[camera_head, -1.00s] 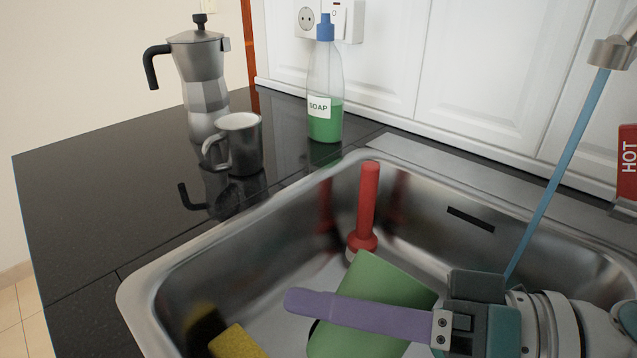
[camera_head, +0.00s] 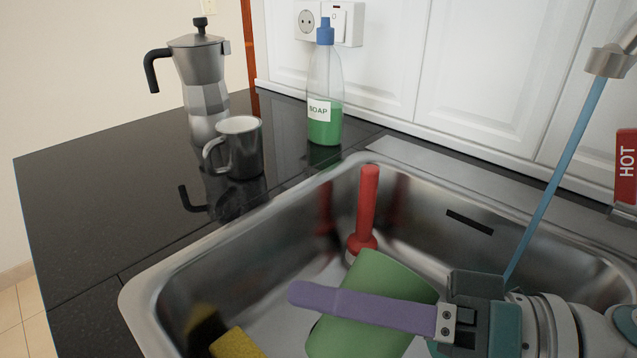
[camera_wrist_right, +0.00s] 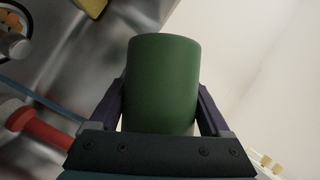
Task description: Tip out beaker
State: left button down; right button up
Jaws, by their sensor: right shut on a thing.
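The green beaker (camera_head: 366,300) is held tilted in the sink (camera_head: 150,290), its outer side toward the head camera. My right gripper (camera_head: 365,308) is shut on it, with one purple finger across its near side. In the right wrist view the beaker (camera_wrist_right: 163,82) sits between the two purple fingers of the right gripper (camera_wrist_right: 160,105). The inside of the beaker is hidden, so I cannot tell what it holds. My left gripper is not in view.
A red-handled tool (camera_head: 366,212) stands in the sink's far corner, and a yellow sponge (camera_head: 237,344) lies at the near left. A blue stream (camera_head: 560,170) falls from the tap (camera_head: 608,62). A soap bottle (camera_head: 324,95), metal mug (camera_head: 238,148) and moka pot (camera_head: 200,85) stand on the counter.

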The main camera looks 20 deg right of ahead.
aim_at(359, 268)
jog(key=shift+d+r+m+y+p, duration=0.15)
jog(key=shift+r+m+y+p, duration=0.4)
jog(key=shift+m, duration=0.55)
dwell(0.8)
jog(key=shift+w+d+r+m+t+b, duration=0.35)
jog(key=shift+d+r+m+t+b, duration=0.1)
jog(key=shift+d+m, duration=0.3)
dwell(0.7)
jog(key=shift+w+d+r+m+t+y, duration=0.1)
jog(key=shift+r+m+t+y, duration=0.25)
jog(key=shift+m, duration=0.5)
dwell(0.4)
